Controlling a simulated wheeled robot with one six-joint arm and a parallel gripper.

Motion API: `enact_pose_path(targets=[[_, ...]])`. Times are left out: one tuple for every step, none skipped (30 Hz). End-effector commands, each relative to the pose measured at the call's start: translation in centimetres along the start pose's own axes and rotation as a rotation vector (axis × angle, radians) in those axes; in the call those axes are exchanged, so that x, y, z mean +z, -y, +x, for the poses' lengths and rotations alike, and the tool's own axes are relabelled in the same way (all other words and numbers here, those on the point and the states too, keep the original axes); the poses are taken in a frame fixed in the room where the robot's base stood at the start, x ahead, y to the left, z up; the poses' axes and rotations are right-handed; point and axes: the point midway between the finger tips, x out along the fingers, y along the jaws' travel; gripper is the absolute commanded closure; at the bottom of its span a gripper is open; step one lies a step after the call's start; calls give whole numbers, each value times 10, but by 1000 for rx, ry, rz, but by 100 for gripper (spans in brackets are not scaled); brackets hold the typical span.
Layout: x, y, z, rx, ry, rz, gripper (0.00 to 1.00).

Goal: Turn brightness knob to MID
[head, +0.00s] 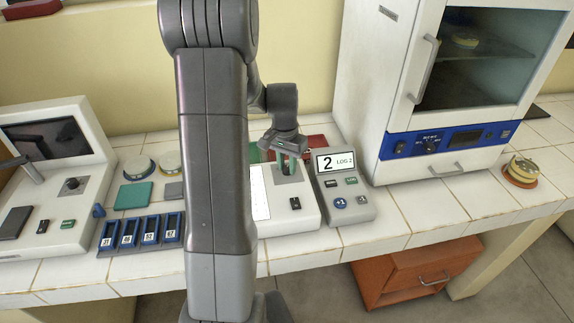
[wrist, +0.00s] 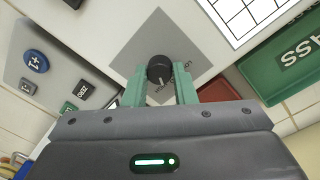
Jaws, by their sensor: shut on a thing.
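A round black knob (wrist: 160,68) sits on a grey square plate (wrist: 150,35) on a white device (head: 303,212). A pale mark shows on the knob, toward the bottom of the wrist view. My gripper (wrist: 160,84) is shut on this knob, with one green finger on each side. In the head view my gripper (head: 288,162) reaches down over the grey plate, and the knob is mostly hidden by the fingers. Small lettering beside the knob is partly covered by the fingers and cannot be read.
A counter box (head: 343,187) showing "2 LOG 2" stands just right of the device. A white incubator (head: 385,95) stands farther right. A blue rack (head: 142,235) and another device (head: 50,195) with its own knob (head: 72,185) are to the left. A green PASS tray (wrist: 285,65) lies close by.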

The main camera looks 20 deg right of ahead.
Motion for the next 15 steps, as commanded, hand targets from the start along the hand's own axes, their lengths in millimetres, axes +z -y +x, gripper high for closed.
enact_pose_path(targets=[[0,0,1,0,-4,-40,98],[0,0,1,0,-5,-65,98],[0,0,1,0,-6,-100,98],[0,0,1,0,-7,-125,98],[0,0,1,0,-9,-151,98],[0,0,1,0,-10,-184,98],[0,0,1,0,-11,-208,98],[0,0,0,0,-12,-231,98],[0,0,0,0,-14,-260,98],[0,0,0,0,-15,-281,98],[0,0,0,0,-16,-303,98],[0,0,0,0,-17,-328,98],[0,0,0,0,-18,-346,98],[0,0,0,0,-19,-364,98],[0,1,0,0,-20,-385,98]])
